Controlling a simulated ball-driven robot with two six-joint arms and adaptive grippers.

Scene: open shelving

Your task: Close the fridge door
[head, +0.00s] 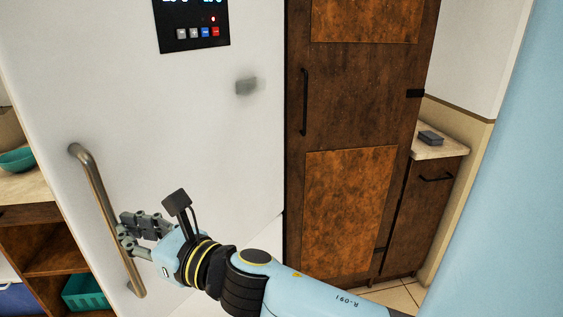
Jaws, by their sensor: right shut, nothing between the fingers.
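The white fridge door (190,130) fills the left half of the head view. It carries a dark control panel (192,24) at the top and a long metal handle (97,195) near its left edge. I cannot tell from this view how far the door stands open. My right gripper (123,234) is at the lower half of the handle, its fingertips overlapping the bar in the picture. It is shut with nothing held; whether it touches the bar is unclear. My left gripper is out of view.
A tall brown wooden cabinet (350,110) stands right of the door. Beyond it is a low counter (448,146) with a small dark box (430,138). At left, open wooden shelving (35,215) holds a teal bowl (17,161) and a teal bin (85,292).

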